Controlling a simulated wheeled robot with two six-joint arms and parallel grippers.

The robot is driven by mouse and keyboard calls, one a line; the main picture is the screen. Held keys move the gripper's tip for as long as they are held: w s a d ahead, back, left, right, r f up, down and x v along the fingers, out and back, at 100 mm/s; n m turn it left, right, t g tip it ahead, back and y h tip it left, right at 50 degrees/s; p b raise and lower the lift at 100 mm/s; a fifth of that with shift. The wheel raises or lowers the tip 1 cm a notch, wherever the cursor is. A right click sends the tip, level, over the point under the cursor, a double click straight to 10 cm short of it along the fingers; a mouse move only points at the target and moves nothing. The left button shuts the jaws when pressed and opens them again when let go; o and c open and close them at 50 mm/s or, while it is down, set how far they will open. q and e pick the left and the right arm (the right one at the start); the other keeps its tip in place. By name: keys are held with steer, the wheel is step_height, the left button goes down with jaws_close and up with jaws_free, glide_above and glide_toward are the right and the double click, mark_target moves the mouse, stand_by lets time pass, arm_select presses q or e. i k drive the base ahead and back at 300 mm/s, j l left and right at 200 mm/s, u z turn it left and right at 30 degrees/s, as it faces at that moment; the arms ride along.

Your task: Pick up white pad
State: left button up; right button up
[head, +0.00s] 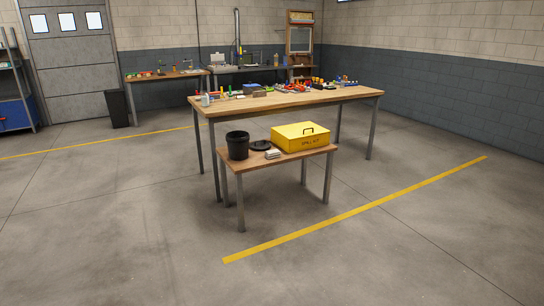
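A small whitish pad (272,154), folded or stacked, lies on the low wooden bench (250,165) near its front edge. It sits between a black bucket (237,146) and a yellow box marked "SPILL KIT" (300,137). The pad is small in the picture, so its layers are hard to tell. Neither of my grippers is in the head view.
A black round lid (260,145) lies behind the pad. A taller wooden table (350,94) with many small tools stands behind the bench. A black bin (118,108) stands by the door. The concrete floor (130,220) in front is clear.

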mark_target(271, 154)
steer(key=i+z, duration=0.15)
steer(key=i, duration=0.9)
steer(key=i+u, duration=0.1)
steer(key=i, duration=0.55)
steer(key=i+l, duration=0.15)
steer(key=i, duration=0.5)
steer(key=i+l+u, duration=0.15)
steer(key=i, duration=0.5)
